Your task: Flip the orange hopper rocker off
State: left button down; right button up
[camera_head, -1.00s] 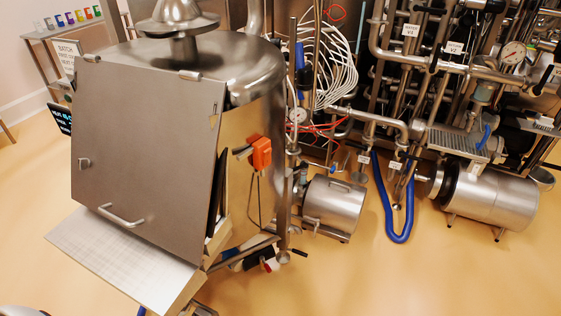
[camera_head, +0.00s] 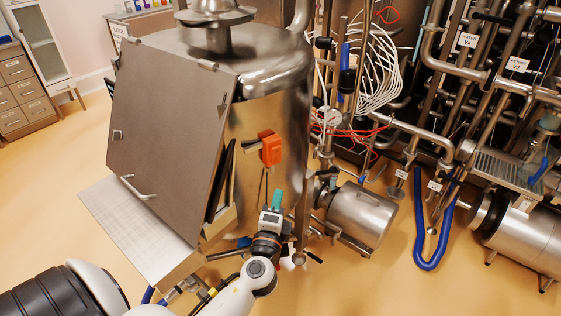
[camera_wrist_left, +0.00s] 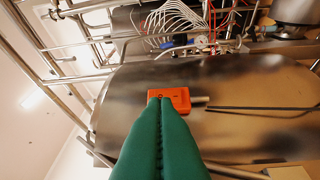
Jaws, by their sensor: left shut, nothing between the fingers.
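The orange hopper rocker (camera_head: 270,148) is a small orange box on the side of the steel hopper (camera_head: 275,105), right of its grey lid panel. In the left wrist view the orange rocker (camera_wrist_left: 172,98) is ahead of the fingertips, which overlap its lower left part; I cannot tell if they touch it. My left gripper (camera_head: 278,194) has green fingers and is below the rocker in the head view, apart from it in the picture. Its fingers (camera_wrist_left: 160,102) are pressed together with nothing between them. My right gripper is not in view.
A slanted steel shelf (camera_head: 130,225) juts out at the hopper's front. A steel motor (camera_head: 362,215) and a blue hose (camera_head: 420,240) are to the right. Pipes and a white cable coil (camera_head: 372,70) are behind. Open floor (camera_head: 370,290) lies at the lower right.

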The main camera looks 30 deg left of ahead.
pick_arm(q)
jog(key=p, duration=0.4)
send_near(279, 151)
jog(key=w, duration=0.4)
jog(key=shift+w+a+r, duration=0.2)
jog(key=shift+w+a, duration=0.05)
jog(key=shift+a, duration=0.35)
jog(key=shift+w+a+r, duration=0.2)
jog(key=shift+w+a, duration=0.05)
jog(key=shift+a, duration=0.4)
